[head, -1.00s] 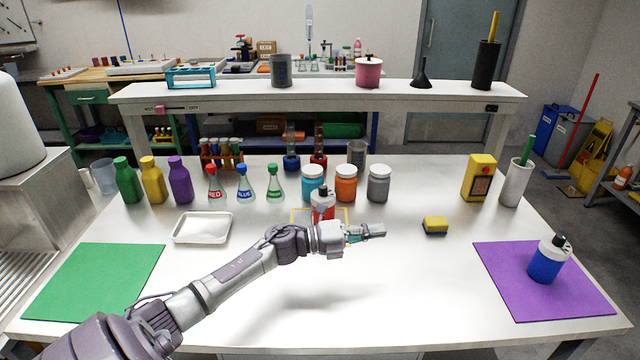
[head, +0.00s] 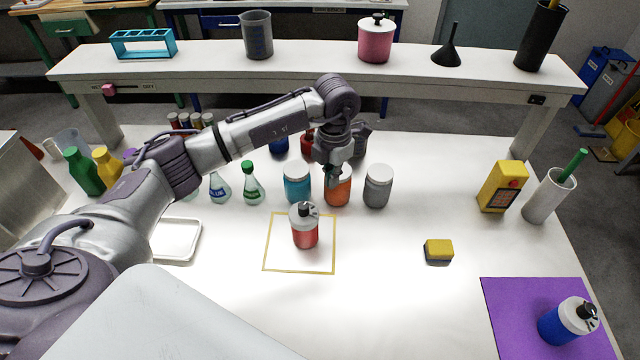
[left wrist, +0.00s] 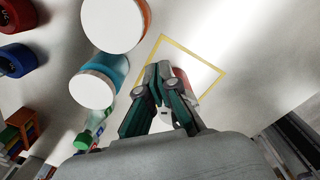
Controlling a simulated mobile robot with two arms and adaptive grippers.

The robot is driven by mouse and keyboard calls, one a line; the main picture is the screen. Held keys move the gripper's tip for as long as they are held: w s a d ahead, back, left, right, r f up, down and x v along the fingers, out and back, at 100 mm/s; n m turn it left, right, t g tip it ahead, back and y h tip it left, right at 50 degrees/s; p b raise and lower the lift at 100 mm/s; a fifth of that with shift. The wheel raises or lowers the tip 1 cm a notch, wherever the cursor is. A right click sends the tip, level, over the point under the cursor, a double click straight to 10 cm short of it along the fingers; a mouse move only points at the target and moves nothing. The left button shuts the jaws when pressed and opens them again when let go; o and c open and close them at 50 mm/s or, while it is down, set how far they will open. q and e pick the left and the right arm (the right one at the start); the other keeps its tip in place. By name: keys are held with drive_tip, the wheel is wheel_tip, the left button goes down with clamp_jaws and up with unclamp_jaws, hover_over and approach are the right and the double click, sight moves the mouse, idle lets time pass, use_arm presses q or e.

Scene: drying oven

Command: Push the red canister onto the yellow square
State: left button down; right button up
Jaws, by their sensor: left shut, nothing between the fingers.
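The red canister (head: 305,237) stands upright on the table, with a white shoulder and dark cap. Its base appears inside the yellow square (head: 300,272), an outline on the white table, right of its middle. My left gripper (head: 333,180) is shut and empty, pointing down behind the canister and close to the orange jar. In the left wrist view its closed fingertips (left wrist: 164,68) partly cover the canister, whose red side (left wrist: 181,74) shows beside them. The yellow outline (left wrist: 194,54) shows there too. My right gripper is not in view.
Blue, orange and grey jars (head: 378,187) stand in a row behind the square. A yellow sponge (head: 438,250) lies to the right, and a white tray (head: 178,240) to the left. A blue canister (head: 562,322) is on a purple mat (head: 510,310). Table in front of the square is clear.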

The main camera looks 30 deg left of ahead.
sight(313, 218)
use_arm(q)
drive_tip(key=f+p, duration=0.1)
drive_tip(key=f, duration=0.5)
drive_tip(key=f+p, duration=0.1)
drive_tip(key=f, duration=0.2)
drive_tip(key=shift+s+f+p, duration=0.25)
drive_tip(key=shift+s+p, duration=0.05)
drive_tip(key=s+p, duration=0.1)
drive_tip(key=s+a+p, duration=0.1)
drive_tip(key=s, duration=0.1)
drive_tip(key=shift+r, duration=0.2)
drive_tip(key=shift+s+a, duration=0.1)
drive_tip(key=shift+s, duration=0.2)
drive_tip(key=shift+w+f, duration=0.1)
drive_tip(key=shift+f, duration=0.05)
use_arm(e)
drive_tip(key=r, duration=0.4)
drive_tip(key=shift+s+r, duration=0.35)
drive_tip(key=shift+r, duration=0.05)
use_arm(q)
drive_tip(key=shift+s+a, duration=0.25)
drive_tip(key=shift+s, duration=0.75)
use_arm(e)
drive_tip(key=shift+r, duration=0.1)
use_arm(q)
drive_tip(key=shift+w, duration=0.1)
